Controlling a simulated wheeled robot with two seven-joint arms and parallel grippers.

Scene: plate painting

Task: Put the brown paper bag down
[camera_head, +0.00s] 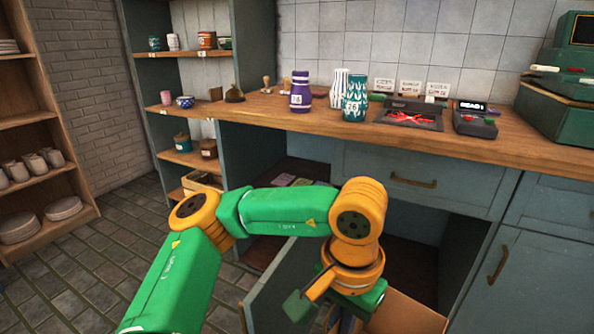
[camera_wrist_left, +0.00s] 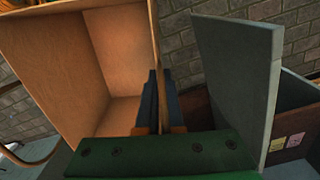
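The brown paper bag (camera_wrist_left: 60,65) is open-topped and fills the left half of the left wrist view, so I look down into it. It seems empty. My left gripper (camera_wrist_left: 161,90) has one finger on each side of the bag's thin right wall and is shut on it. In the head view only part of the bag (camera_head: 408,314) shows at the bottom, below the counter and in front of the cabinet. My left arm covers the gripper and most of the bag there, and the bag's base is out of view. My right gripper is not in view.
An open grey cabinet door (camera_wrist_left: 238,65) stands just right of my gripper in the wrist view. The wooden counter (camera_head: 300,122) carries vases, a card reader (camera_head: 474,122) and a till (camera_head: 560,100). Tiled floor (camera_head: 75,270) is clear at left, beside a shelf of crockery.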

